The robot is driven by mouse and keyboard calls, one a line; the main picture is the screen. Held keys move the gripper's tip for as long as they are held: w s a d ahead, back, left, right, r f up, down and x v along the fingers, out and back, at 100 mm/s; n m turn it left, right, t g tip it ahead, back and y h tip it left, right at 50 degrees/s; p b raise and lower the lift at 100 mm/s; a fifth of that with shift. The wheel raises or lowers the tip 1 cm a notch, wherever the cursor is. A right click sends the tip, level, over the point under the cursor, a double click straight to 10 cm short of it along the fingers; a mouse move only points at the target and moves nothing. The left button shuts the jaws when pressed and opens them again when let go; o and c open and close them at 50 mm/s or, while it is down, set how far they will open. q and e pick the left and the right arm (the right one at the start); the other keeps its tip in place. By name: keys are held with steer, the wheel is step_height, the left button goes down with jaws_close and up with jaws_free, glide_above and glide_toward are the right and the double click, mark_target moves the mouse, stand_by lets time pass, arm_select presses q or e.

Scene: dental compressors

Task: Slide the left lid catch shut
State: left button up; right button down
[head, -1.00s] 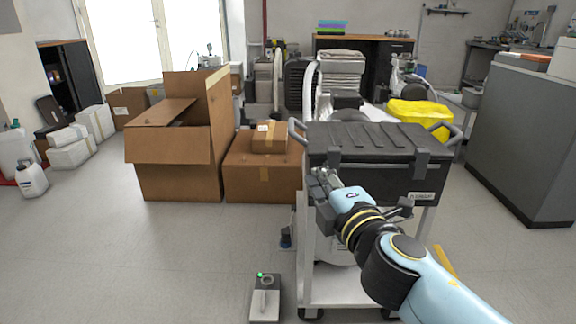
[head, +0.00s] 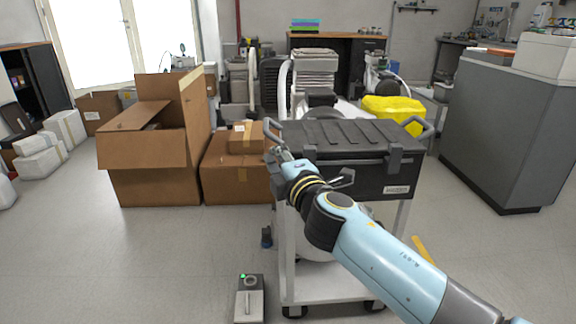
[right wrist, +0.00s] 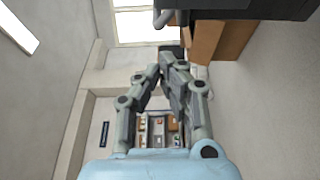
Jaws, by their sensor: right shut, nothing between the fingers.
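A black case (head: 345,168) with a ribbed lid (head: 350,134) stands on a white cart (head: 335,291). The right lid catch (head: 394,158) shows on its front. The left lid catch does not show; my right gripper and arm cover the front's left part. My right gripper (head: 274,156) is at the case's left front corner, below the left handle (head: 273,133); I cannot tell whether it touches. In the right wrist view its fingers (right wrist: 162,72) are together with nothing between them. My left gripper is not in view.
Cardboard boxes, one open (head: 145,150) and one closed (head: 228,185), stand left of the cart. A grey cabinet (head: 510,135) stands at right. A small grey device with a green light (head: 249,300) is on the floor before the cart. The left foreground floor is clear.

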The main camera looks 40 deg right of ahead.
steer(key=shift+s+d, duration=0.15)
steer(key=shift+d, duration=0.8)
steer(key=shift+s+d, duration=0.1)
steer(key=shift+d, duration=0.8)
